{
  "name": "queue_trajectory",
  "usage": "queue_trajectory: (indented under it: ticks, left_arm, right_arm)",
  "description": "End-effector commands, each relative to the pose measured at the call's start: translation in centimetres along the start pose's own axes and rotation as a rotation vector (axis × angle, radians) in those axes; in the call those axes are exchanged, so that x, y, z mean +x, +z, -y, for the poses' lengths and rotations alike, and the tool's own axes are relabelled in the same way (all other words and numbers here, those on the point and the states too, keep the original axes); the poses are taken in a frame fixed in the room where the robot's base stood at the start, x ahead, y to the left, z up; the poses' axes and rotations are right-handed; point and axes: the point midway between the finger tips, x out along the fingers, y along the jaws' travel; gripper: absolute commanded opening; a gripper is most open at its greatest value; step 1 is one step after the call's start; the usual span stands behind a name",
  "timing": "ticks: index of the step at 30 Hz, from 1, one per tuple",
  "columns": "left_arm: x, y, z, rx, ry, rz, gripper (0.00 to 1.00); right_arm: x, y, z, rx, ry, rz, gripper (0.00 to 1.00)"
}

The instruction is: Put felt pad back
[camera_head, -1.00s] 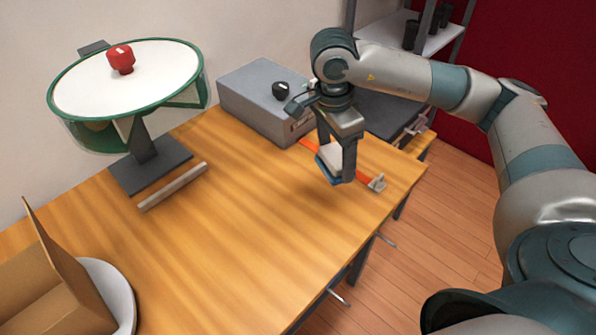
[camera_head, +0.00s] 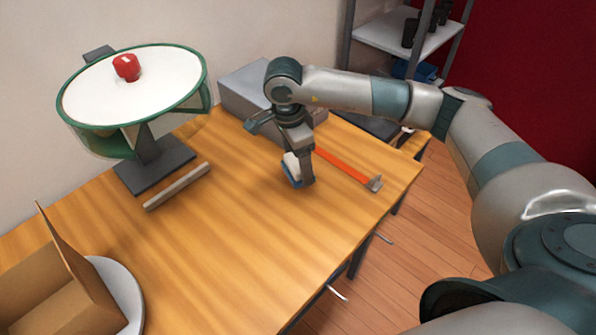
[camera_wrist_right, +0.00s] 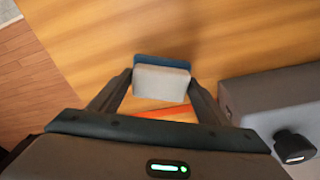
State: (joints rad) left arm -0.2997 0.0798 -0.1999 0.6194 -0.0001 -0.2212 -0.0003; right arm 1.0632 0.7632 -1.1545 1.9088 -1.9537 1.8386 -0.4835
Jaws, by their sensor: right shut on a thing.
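My right gripper (camera_head: 298,182) is shut on the felt pad (camera_head: 291,168), a small block with a white-grey side and a blue side. The pad hangs over the wooden table (camera_head: 225,235), near its back right part. I cannot tell how far it is above the surface. In the right wrist view the felt pad (camera_wrist_right: 161,82) sits between the two fingertips (camera_wrist_right: 160,84), with its blue edge on the far side. My left gripper does not show.
An orange strip with a grey end (camera_head: 350,169) lies right of the gripper. A grey box (camera_head: 245,92) stands behind. A green-rimmed round machine (camera_head: 130,95) with a red knob (camera_head: 127,67) is left, a bar (camera_head: 177,187) before it. A cardboard box (camera_head: 45,290) and white plate (camera_head: 122,290) are front left.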

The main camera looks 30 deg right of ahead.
Motion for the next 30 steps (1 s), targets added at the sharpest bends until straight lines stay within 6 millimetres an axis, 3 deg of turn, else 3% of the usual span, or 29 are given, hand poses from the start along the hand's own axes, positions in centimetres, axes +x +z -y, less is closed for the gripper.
queue_trajectory:
  ticks: [12, 26, 27, 29, 30]
  left_arm:
    - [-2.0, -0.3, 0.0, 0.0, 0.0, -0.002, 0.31]
    - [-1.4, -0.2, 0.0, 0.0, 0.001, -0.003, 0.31]
    - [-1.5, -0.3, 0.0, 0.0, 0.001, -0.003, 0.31]
    - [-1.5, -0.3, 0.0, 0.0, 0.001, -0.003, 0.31]
    - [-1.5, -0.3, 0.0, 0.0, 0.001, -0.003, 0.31]
  right_arm:
    - [3.6, 0.4, -0.1, 0.001, 0.002, 0.0, 0.49]
    - [4.3, 0.5, 0.0, 0.001, 0.0, 0.0, 0.49]
    - [4.2, 0.5, 0.0, 0.001, 0.0, 0.0, 0.77]
    - [4.2, 0.5, 0.0, 0.001, 0.0, 0.0, 0.88]
    - [4.2, 0.5, 0.0, 0.001, 0.0, 0.0, 0.88]
